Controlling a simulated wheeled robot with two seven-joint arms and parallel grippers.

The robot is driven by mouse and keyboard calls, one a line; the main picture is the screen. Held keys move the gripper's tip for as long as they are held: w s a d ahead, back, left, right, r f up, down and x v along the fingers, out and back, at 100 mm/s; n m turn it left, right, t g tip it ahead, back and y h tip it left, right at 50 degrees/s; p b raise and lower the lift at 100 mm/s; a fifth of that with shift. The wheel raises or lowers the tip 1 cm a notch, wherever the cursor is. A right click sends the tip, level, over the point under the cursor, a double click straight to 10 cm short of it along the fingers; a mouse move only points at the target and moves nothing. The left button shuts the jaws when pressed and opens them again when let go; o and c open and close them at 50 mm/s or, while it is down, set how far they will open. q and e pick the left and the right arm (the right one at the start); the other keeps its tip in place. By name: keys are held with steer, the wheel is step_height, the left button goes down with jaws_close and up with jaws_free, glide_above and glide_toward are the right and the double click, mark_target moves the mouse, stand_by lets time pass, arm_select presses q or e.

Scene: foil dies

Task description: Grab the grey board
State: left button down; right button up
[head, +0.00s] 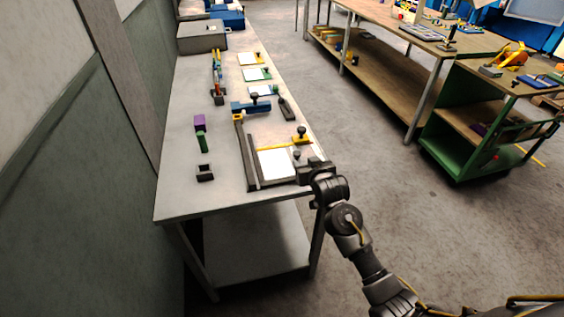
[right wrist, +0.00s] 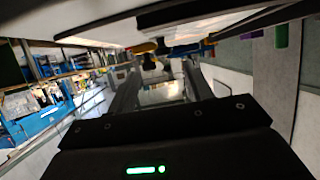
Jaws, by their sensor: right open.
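A dark grey board-like frame (head: 247,165) lies on the near part of the long grey table, with a white sheet (head: 277,163) at its right. I cannot tell whether this frame is the grey board. My right gripper (head: 308,172) is at the table's right edge, just right of the white sheet. In the right wrist view my right gripper (right wrist: 158,78) has its fingers apart, with nothing seen between them. A dark slab (right wrist: 190,14) crosses the top of that view, close to the fingers; contact cannot be told. My left gripper is not in view.
The table (head: 180,185) also holds a black block (head: 205,173), a purple block (head: 200,122), a green piece (head: 202,142), a blue tool (head: 250,106) and a yellow-based knob (head: 301,135). A green cart (head: 465,160) stands to the right across open floor.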

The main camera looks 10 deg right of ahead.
mark_target(298, 155)
steer(key=shift+a+p+x, duration=0.2)
steer(key=shift+p+x, duration=0.45)
steer(key=shift+x, duration=2.7)
steer(key=shift+r, duration=0.1)
steer(key=shift+c, duration=0.3)
jaws_close()
